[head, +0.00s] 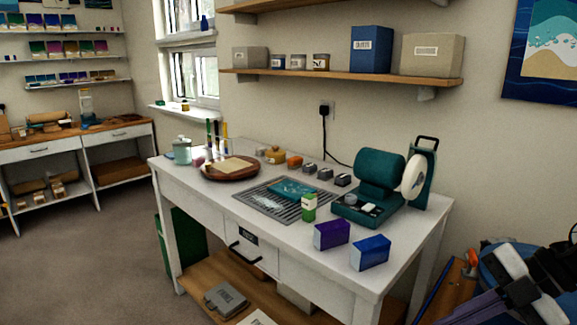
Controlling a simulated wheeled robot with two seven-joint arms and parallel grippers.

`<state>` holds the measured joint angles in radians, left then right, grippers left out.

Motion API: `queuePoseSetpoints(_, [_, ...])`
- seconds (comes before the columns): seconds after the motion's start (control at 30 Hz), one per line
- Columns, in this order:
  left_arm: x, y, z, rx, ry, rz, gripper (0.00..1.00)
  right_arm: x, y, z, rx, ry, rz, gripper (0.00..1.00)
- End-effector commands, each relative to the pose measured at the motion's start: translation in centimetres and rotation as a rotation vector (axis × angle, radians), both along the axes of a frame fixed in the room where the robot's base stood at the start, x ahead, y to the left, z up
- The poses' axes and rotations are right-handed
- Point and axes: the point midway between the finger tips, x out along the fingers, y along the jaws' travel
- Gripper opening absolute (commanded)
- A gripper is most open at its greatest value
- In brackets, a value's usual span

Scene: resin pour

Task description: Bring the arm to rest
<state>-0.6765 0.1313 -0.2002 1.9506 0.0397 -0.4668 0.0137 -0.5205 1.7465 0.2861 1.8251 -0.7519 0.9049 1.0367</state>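Dark and blue machine parts, which look like part of my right arm (520,290), fill the lower right corner, to the right of the white workbench (300,237). They are cut off by the picture's edge. I cannot make out two fingertips there, so whether the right gripper is open or shut does not show. They appear apart from the things on the bench. My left arm and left gripper are not in view.
A wall shelf (350,80) hangs above. Floor (90,265) at left is clear.

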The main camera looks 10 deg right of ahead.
Motion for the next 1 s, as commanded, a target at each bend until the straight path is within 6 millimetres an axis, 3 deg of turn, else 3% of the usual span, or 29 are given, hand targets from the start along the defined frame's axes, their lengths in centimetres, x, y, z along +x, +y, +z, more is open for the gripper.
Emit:
queuePoseSetpoints(0.1, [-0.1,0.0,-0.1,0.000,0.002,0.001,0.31,0.5,0.4,-2.8,0.229,-0.083,-0.169,0.00])
queuePoseSetpoints(0.33, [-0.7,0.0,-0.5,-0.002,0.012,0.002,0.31,0.8,-1.0,-9.4,0.521,-0.190,-0.615,0.00])
queuePoseSetpoints(0.47, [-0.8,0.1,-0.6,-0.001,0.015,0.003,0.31,-0.7,-1.2,-14.9,0.601,-0.168,-0.899,0.00])
queuePoseSetpoints(0.57, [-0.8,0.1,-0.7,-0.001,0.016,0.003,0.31,-2.9,-0.3,-19.7,0.624,-0.100,-1.110,0.00])
queuePoseSetpoints(0.67, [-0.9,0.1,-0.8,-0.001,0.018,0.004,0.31,-5.8,2.4,-24.6,0.625,0.017,-1.297,0.00])
queuePoseSetpoints(0.8, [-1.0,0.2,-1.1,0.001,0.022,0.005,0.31,-10.0,8.1,-29.7,0.606,0.225,-1.478,0.00])
queuePoseSetpoints(0.9, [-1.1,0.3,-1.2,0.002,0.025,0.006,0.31,-12.2,12.1,-31.6,0.591,0.356,-1.541,0.00])
queuePoseSetpoints(1.0, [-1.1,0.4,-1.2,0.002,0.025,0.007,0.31,-13.5,14.8,-32.4,0.583,0.439,-1.566,0.00])
